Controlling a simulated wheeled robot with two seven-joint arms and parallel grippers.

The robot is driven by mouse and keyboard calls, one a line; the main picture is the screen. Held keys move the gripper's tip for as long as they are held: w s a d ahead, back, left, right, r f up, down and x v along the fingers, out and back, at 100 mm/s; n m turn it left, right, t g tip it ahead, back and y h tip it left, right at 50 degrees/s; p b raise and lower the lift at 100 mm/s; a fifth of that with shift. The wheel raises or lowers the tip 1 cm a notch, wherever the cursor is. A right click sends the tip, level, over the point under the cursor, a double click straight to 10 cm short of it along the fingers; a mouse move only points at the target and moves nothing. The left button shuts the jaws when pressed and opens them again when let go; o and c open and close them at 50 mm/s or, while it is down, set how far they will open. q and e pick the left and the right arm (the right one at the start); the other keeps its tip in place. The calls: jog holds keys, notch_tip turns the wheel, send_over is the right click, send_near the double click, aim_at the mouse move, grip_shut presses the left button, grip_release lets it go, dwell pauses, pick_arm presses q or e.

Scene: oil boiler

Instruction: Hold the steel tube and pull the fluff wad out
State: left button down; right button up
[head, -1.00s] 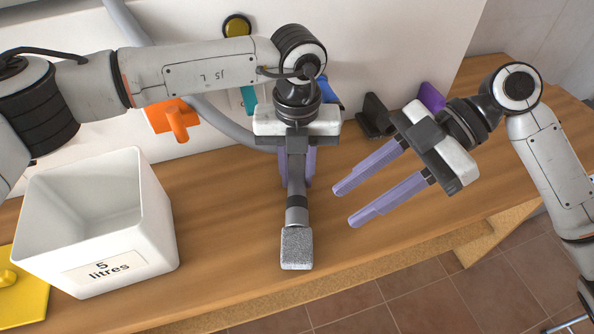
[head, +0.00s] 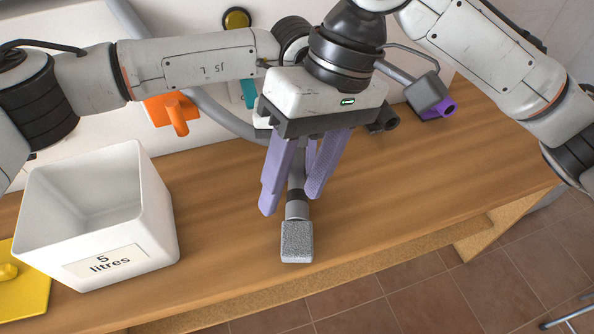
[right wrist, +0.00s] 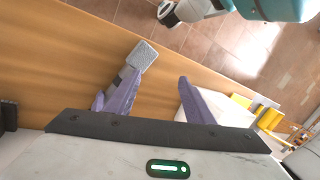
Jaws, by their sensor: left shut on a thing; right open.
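The steel tube (head: 296,178) points toward the front of the bench, with a dark band near its end. The grey, speckled fluff wad (head: 297,243) sits at its near end; it also shows in the right wrist view (right wrist: 143,55). My left gripper (head: 310,158) is shut on the tube further back, mostly hidden behind my right gripper. My right gripper (head: 291,203) is open above the tube, its fingers apart on either side of it in the head view. In the right wrist view, the wad lies beyond the fingertips, nearer the left finger.
A white bin (head: 150,205) marked "5 litres" stands on the wooden bench (head: 400,190) at left, beside a yellow item (head: 30,285). An orange fitting (head: 175,112) is at the back wall. A purple fitting (head: 440,108) stands at back right. The bench right of the tube is clear.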

aim_at(297, 230)
jog(key=f+m+h, duration=0.1)
jog(key=f+m, duration=0.1)
jog(key=f, duration=0.1)
jog(key=f+m+t+h, duration=0.1)
jog(key=f+m, duration=0.1)
jog(key=f, duration=0.2)
jog(key=f+m+t+h, duration=0.1)
jog(key=f+m, duration=0.2)
jog(key=f, duration=0.1)
jog(key=shift+w+d, duration=0.1)
jog(key=shift+w, duration=0.15)
dwell(0.3)
jog(key=c, duration=1.1)
jog(key=shift+s, duration=2.8)
jog(key=shift+r, duration=0.1)
jog(key=shift+r, duration=2.9)
